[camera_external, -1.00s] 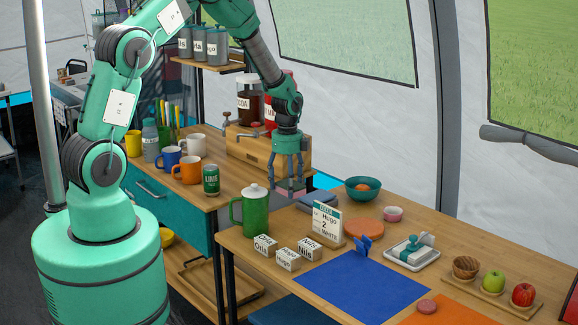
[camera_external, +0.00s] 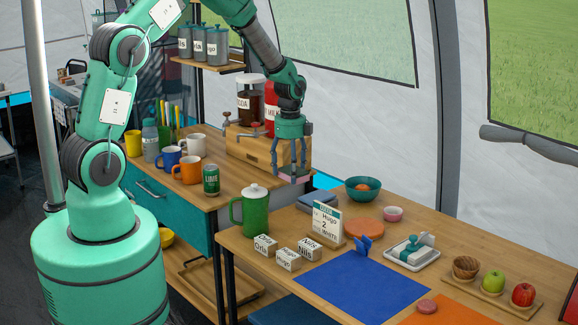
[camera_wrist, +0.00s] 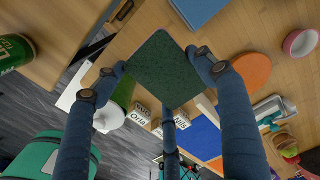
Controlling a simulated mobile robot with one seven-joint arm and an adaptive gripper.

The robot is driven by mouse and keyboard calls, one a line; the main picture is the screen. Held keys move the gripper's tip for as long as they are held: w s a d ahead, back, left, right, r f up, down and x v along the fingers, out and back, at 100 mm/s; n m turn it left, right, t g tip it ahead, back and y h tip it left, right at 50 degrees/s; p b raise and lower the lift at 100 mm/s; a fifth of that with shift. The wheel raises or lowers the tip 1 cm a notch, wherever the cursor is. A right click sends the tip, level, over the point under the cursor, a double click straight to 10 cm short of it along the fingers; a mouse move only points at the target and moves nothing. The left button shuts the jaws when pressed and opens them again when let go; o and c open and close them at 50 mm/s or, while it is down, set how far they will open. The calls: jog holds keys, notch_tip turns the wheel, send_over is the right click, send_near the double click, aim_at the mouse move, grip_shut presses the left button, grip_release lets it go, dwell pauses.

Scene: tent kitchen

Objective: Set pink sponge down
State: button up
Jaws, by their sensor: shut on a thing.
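My gripper (camera_external: 292,168) is shut on the pink sponge (camera_external: 290,180) and points down. The sponge shows as a thin pink slab under my fingertips, held above the tables near the gap between the wooden counter and the front table. In the wrist view my gripper (camera_wrist: 160,78) pinches it at its sides, and its face is a dark green square (camera_wrist: 165,68). A green mug with a white lid (camera_external: 255,208) stands to its lower left. A flat blue-grey thing (camera_external: 318,198) lies on the front table to its lower right.
The front table (camera_external: 235,243) also bears a teal bowl (camera_external: 363,190), a sign (camera_external: 327,222), white name blocks (camera_external: 288,259), an orange disc (camera_external: 363,227) and a blue mat (camera_external: 360,288). A wooden box (camera_external: 250,148) and a green can (camera_external: 211,181) stand on the counter.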

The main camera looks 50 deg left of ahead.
jog(key=w+d+m+p, duration=0.1)
jog(key=w+d, duration=0.3)
jog(key=d, duration=0.6)
jog(key=w+d+m+p, duration=0.2)
jog(key=w+d, duration=0.1)
jog(key=d, duration=0.7)
jog(key=w+d+m+p, duration=0.1)
jog(key=w+d, duration=0.3)
jog(key=d, duration=0.7)
notch_tip(320, 180, down, 9)
jog(key=shift+d+f, duration=0.1)
jog(key=shift+f, duration=0.45)
jog(key=shift+w+d+f+b, duration=0.25)
jog(key=shift+w+d, duration=0.55)
jog(key=shift+w, duration=1.75)
jog(key=shift+w+d+f+b, duration=0.25)
jog(key=shift+w+d, duration=0.55)
jog(key=shift+w, duration=1.7)
jog(key=shift+w+d+f+b, duration=0.25)
jog(key=shift+w+d, duration=0.55)
jog(key=shift+w, duration=1.75)
jog(key=shift+f+b, duration=0.35)
jog(key=shift+f, duration=1.35)
